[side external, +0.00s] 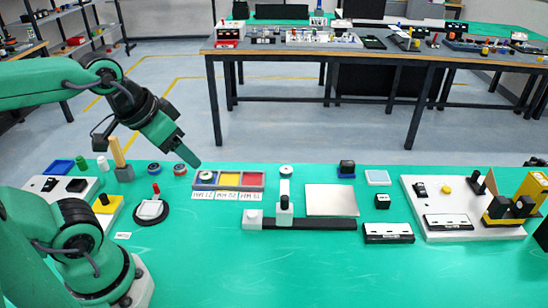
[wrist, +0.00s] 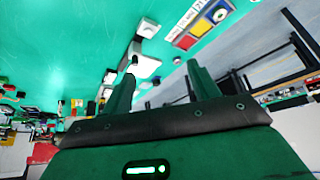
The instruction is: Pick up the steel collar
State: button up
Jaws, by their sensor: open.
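A pale ring-shaped piece (side external: 206,176) lies in the blue compartment of a three-colour tray (side external: 228,188); it also shows in the wrist view (wrist: 219,15). Another pale round piece (side external: 286,169) sits at the far end of a light strip right of the tray. I cannot tell which one is the steel collar. My gripper (side external: 188,158) hangs in the air behind and left of the tray, apart from both pieces. In the wrist view my gripper (wrist: 162,71) has its two green fingers spread, with nothing held between them.
A grey plate (side external: 331,199) and a black track (side external: 320,223) lie right of the tray. Two dark round pieces, one here (side external: 179,169), and a wooden post (side external: 118,155) stand to its left. The green table's front middle is clear.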

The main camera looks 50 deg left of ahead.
jog(key=shift+w+r, duration=0.1)
jog(key=n+g, duration=0.5)
jog(key=n, duration=2.1)
send_over(286, 169)
notch_tip(286, 169, down, 16)
jog(key=shift+d, duration=0.1)
jog(key=shift+w+f+n+g, duration=0.1)
jog(key=shift+f+n+g, duration=0.2)
jog(key=shift+f+n, duration=0.2)
jog(key=shift+f, duration=3.85)
